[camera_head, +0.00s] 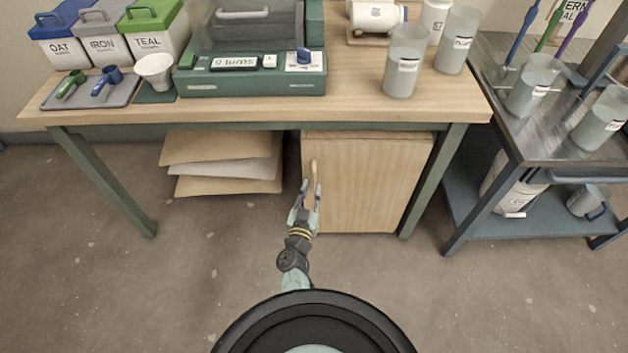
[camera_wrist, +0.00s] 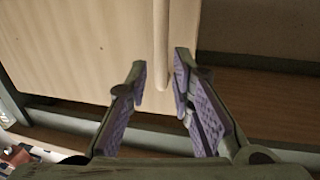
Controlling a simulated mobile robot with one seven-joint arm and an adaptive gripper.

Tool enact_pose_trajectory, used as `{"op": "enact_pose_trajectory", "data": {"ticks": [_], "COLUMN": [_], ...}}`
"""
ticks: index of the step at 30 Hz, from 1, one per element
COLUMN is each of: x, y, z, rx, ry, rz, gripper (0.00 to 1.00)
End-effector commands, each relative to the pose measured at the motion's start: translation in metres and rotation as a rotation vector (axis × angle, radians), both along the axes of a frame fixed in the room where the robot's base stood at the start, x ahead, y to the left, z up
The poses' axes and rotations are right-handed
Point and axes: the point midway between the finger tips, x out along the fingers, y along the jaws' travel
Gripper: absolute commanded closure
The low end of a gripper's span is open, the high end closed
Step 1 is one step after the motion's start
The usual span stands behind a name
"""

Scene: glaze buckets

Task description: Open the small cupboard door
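The small cupboard (camera_head: 370,190) stands under the workbench, its light wooden door shut as far as I can tell. A pale vertical bar handle (camera_head: 314,170) is at the door's left side in the head view. In the wrist view the door (camera_wrist: 80,45) fills the upper left, and the handle (camera_wrist: 161,40) hangs down near its edge. My gripper (camera_head: 309,188) is in front of the handle. In the wrist view my gripper (camera_wrist: 160,73) is open, with a finger on each side of the handle's end and visible gaps. Whether the handle lies at fingertip depth is hard to tell.
The workbench top (camera_head: 350,108) overhangs the cupboard, with a green leg (camera_head: 432,180) to its right. Stacked boards (camera_head: 222,160) lie under the bench at left. A metal cart (camera_head: 540,215) stands at right. The floor (camera_head: 180,270) in front is clear.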

Motion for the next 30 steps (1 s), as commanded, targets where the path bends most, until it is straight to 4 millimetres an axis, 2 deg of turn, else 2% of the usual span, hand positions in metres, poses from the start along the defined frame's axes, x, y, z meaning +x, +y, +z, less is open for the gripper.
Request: {"op": "enact_pose_trajectory", "data": {"ticks": [3,10,21,30], "x": [0.024,0.049,0.053,0.053], "y": [-0.004,-0.009,-0.010,-0.010], "z": [-0.003,-0.001,0.001,0.001], "rx": [0.001,0.001,-0.001,0.000], "ry": [-0.003,-0.002,-0.001,-0.001], "rz": [0.000,0.002,0.002,0.002], "gripper": [0.79,0.79,0.79,0.99]}}
